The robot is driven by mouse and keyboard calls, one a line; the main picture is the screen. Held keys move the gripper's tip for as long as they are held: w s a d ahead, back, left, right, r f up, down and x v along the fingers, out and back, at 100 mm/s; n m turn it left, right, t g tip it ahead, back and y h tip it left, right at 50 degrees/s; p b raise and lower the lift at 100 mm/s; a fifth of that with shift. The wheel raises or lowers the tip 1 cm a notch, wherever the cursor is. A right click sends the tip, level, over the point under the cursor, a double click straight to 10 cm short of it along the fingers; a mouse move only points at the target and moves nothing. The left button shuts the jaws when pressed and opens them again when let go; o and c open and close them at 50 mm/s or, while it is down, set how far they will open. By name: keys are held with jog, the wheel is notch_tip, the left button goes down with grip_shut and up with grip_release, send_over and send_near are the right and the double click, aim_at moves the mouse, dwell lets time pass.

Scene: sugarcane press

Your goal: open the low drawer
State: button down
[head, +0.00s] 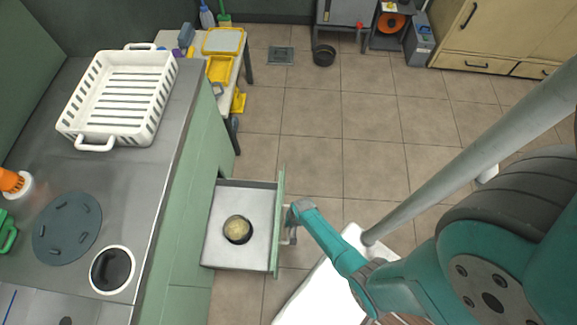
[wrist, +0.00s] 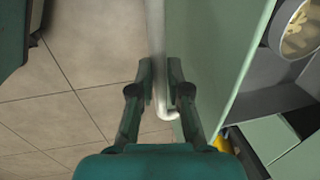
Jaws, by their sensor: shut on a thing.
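The low drawer (head: 212,228) is pulled out from the green cabinet under the steel counter in the head view. Its green front (head: 279,220) stands well clear of the cabinet. A dark round pot with pale yellowish contents (head: 238,229) sits inside it. My gripper (head: 292,222) is at the outer side of the drawer front. In the wrist view my gripper (wrist: 160,85) is shut on the pale bar handle (wrist: 157,48), which runs between its fingers. The drawer front (wrist: 205,50) fills the area right of the handle there.
A white slatted crate (head: 122,95) stands on the steel counter. A small table with yellow trays (head: 222,42) stands beyond the cabinet. The tiled floor (head: 330,130) right of the drawer is mostly clear. A black bowl (head: 324,55) stands on the floor at the back.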

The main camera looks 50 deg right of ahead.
jog(key=c, duration=1.1)
grip_release()
jog(key=shift+c, duration=0.2)
jog(key=shift+r, duration=0.1)
notch_tip(320, 180, up, 12)
jog(key=s+d, duration=0.1)
jog(key=shift+s+d, duration=0.15)
jog(key=shift+s, duration=0.25)
jog(key=shift+f, duration=0.2)
jog(key=s+a+r+n+t+h, duration=0.2)
jog(key=s+a+r+n+t, duration=0.35)
jog(key=s+r, duration=0.5)
jog(key=s+a+r+n+t, duration=0.1)
jog(key=r+t, duration=0.1)
jog(key=r, duration=0.9)
jog(key=s+a+r+n+t, duration=0.1)
jog(key=s+r+n+t, duration=0.1)
jog(key=r, duration=0.9)
jog(key=s+a+r+n+t, duration=0.1)
jog(key=s+r+n+t, duration=0.1)
jog(key=r, duration=0.9)
jog(key=shift+t+y, duration=0.4)
jog(key=shift+t, duration=0.45)
